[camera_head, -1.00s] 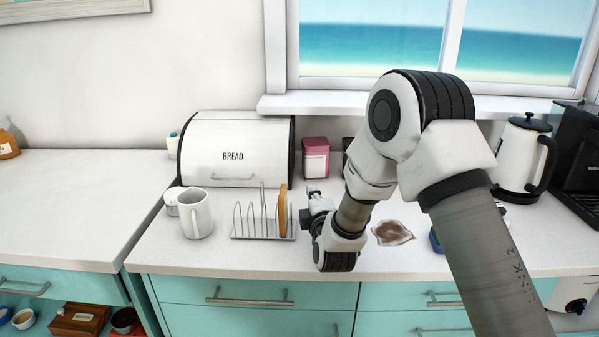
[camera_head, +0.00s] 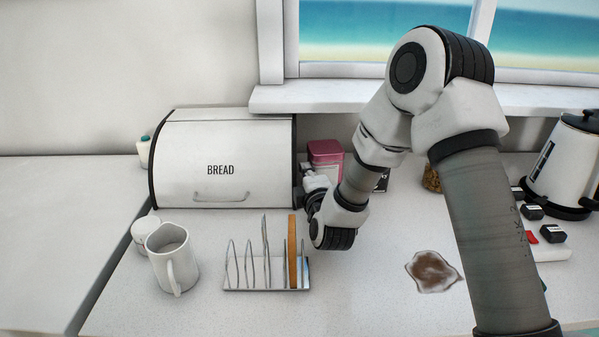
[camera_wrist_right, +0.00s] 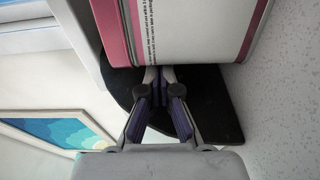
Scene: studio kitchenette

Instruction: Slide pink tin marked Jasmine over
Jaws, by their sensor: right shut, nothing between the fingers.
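The pink tin (camera_head: 326,152) stands on the counter against the back wall, just right of the bread bin. It has a pink lid and a pale label. My arm partly hides it in the head view. In the right wrist view the tin (camera_wrist_right: 190,28) fills the top, with label text too small to read. My right gripper (camera_head: 308,172) is shut and empty, beside the tin on its bread-bin side. In the wrist view its fingertips (camera_wrist_right: 160,76) are close to the tin's side; I cannot tell if they touch. My left gripper is out of view.
The white bread bin (camera_head: 222,160) is left of the gripper. A toast rack (camera_head: 265,275) with toast and a white mug (camera_head: 171,258) stand in front. A kettle (camera_head: 567,165) and a jar (camera_head: 431,178) stand farther right.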

